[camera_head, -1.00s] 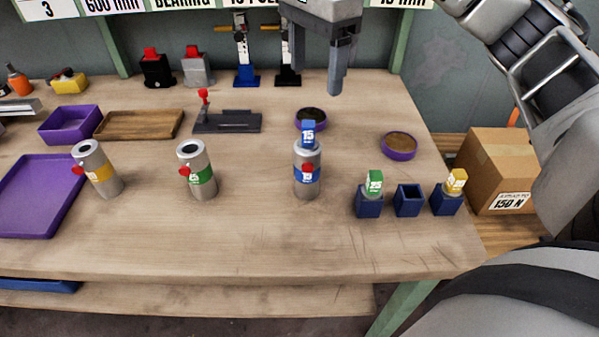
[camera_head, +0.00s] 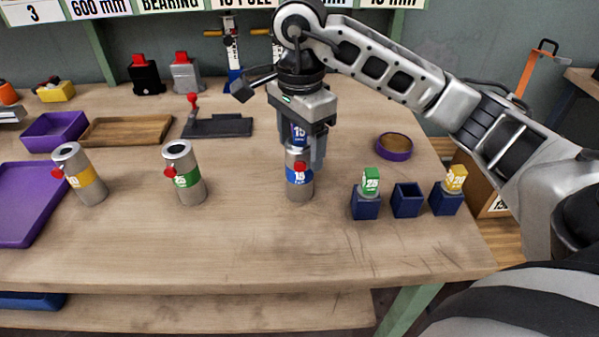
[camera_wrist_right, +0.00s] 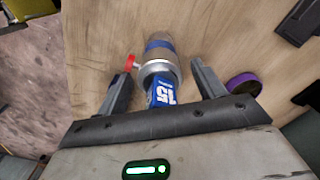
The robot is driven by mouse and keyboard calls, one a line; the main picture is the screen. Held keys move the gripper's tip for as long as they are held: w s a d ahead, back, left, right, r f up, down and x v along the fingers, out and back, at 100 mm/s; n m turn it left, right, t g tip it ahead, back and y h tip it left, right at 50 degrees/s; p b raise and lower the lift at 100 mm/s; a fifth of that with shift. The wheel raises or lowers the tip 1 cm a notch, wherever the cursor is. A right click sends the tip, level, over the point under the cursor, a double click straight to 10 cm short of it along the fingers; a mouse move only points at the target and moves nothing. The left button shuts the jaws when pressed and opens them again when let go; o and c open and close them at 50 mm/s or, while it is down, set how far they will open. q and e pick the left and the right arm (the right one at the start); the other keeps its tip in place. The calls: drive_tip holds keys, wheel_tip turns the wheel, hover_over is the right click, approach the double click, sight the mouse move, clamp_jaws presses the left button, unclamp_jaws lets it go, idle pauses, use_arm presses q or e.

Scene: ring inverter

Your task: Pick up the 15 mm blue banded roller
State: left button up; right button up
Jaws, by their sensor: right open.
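A grey cylinder with a blue band marked 15 (camera_head: 299,187) stands upright on the bench, a red knob on its side. A blue block marked 15 (camera_head: 299,133) sits in its top, partly covered by my gripper in the head view. In the right wrist view the blue block (camera_wrist_right: 161,92) and the cylinder (camera_wrist_right: 158,58) lie between my fingers. My right gripper (camera_head: 302,156) points down over the cylinder. It is open, with one finger on each side of the block and gaps visible in the wrist view (camera_wrist_right: 160,87). My left gripper is not in view.
A green-banded cylinder (camera_head: 186,184) and a yellow-banded cylinder (camera_head: 86,185) stand to the left. To the right are dark blue holders: one with a green block (camera_head: 371,181), one empty (camera_head: 407,207), one with a yellow block (camera_head: 455,180). A purple round dish (camera_head: 394,153) lies behind them.

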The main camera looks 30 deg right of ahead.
drive_tip(key=shift+f, duration=0.4)
clamp_jaws()
drive_tip(key=shift+r, duration=0.1)
drive_tip(key=shift+r, duration=0.1)
